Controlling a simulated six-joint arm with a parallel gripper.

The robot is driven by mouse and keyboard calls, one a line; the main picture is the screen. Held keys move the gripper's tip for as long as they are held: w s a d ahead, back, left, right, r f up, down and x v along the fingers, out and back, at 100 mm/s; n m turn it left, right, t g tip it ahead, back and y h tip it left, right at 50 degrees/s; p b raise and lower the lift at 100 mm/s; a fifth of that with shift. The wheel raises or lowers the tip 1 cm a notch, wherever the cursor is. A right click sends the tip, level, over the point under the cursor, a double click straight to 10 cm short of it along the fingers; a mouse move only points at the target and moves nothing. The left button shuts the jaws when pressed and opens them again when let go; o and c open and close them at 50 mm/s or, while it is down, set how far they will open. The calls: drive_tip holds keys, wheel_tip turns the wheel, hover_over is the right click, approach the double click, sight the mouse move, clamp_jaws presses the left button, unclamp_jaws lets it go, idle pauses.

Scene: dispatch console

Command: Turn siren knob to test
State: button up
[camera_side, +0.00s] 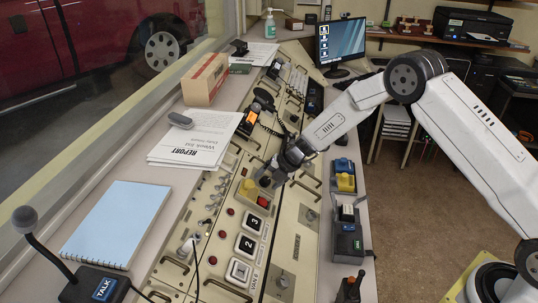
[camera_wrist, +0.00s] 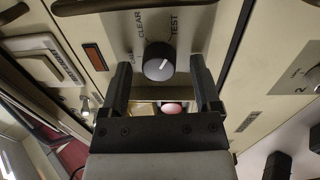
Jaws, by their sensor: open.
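The siren knob (camera_wrist: 160,61) is a round black dial with a white pointer line, on a light panel plate in the wrist view. The pointer is tilted up and to the right, roughly towards TEST. My gripper (camera_wrist: 161,78) is open, with one dark finger on each side of the knob and gaps between fingers and knob. In the side view, my gripper (camera_side: 268,180) is low over the console and hides the knob.
A yellow switch (camera_side: 249,188) and a red button (camera_side: 263,202) sit close to my gripper. Metal handles and numbered buttons (camera_side: 246,244) line the console. A microphone (camera_side: 95,285), blue notebook (camera_side: 115,222), report papers (camera_side: 195,140) and cardboard box (camera_side: 205,79) lie along the left ledge.

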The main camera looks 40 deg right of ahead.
drive_tip(key=v, duration=0.7)
drive_tip(key=shift+s+d+r, duration=0.15)
drive_tip(key=shift+d+r, duration=0.05)
drive_tip(key=shift+r, duration=0.05)
drive_tip(key=shift+s, duration=0.1)
idle(0.4)
drive_tip(key=s+d+r+m+g+h, duration=0.1)
drive_tip(key=s+r+m+h, duration=0.1)
drive_tip(key=s+m, duration=1.1)
drive_tip(key=s+d+r+m+g+h, duration=0.1)
drive_tip(key=s+r+m, duration=0.3)
drive_tip(key=s+m, duration=1)
drive_tip(key=shift+s+d+r+g+h, duration=0.2)
drive_tip(key=shift+d+g+h, duration=0.2)
drive_tip(key=shift+d+h, duration=0.45)
drive_tip(key=shift+w+a, duration=0.1)
